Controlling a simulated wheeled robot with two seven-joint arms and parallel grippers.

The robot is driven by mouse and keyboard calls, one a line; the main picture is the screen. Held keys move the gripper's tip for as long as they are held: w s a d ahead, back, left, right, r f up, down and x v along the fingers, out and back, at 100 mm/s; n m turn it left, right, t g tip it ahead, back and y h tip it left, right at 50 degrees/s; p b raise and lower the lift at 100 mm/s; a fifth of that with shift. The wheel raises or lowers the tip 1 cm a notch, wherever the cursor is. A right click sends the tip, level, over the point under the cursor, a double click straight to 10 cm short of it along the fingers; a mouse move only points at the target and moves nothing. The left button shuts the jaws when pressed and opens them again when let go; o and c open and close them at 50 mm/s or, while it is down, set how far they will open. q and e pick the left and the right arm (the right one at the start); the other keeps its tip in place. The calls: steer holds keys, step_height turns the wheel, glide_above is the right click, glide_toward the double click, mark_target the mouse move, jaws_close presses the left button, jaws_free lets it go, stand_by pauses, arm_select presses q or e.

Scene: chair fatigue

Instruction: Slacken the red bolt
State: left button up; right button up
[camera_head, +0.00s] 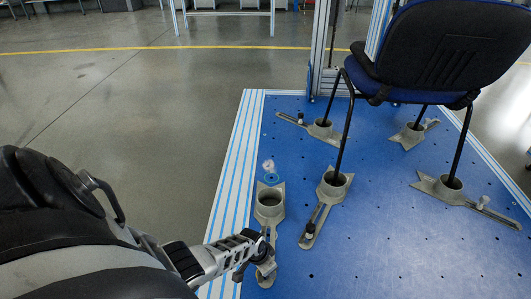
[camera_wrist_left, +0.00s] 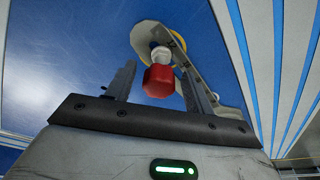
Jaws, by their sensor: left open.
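The red bolt (camera_wrist_left: 158,80) shows in the left wrist view, with a whitish collar behind it. It sits at a grey slotted bracket (camera_wrist_left: 194,66). My left gripper (camera_wrist_left: 156,84) is open, with one finger on each side of the bolt. A gap shows between the bolt and the left finger; the bolt lies close to the right finger, and I cannot tell whether they touch. In the head view my left gripper (camera_head: 264,250) is over the arm of the nearest grey fixture (camera_head: 270,204), whose cup is empty. It hides the bolt there. My right gripper is not in view.
A blue chair (camera_head: 455,55) stands with its legs in several grey fixture cups on a blue perforated platform (camera_head: 400,260). A small round clear-and-blue item (camera_head: 269,170) is just behind the near fixture. An aluminium frame post (camera_head: 320,50) rises behind. Open floor lies left.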

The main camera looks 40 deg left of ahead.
arm_select(q)
steer(key=shift+f+m+h+b, duration=0.15)
steer(key=shift+m+h+b, duration=0.15)
steer(key=shift+m+b, duration=0.7)
steer(key=shift+m, duration=1)
steer(key=c, duration=0.6)
steer(key=shift+n+p, duration=0.3)
steer(key=shift+n, duration=0.4)
steer(key=shift+r, duration=0.2)
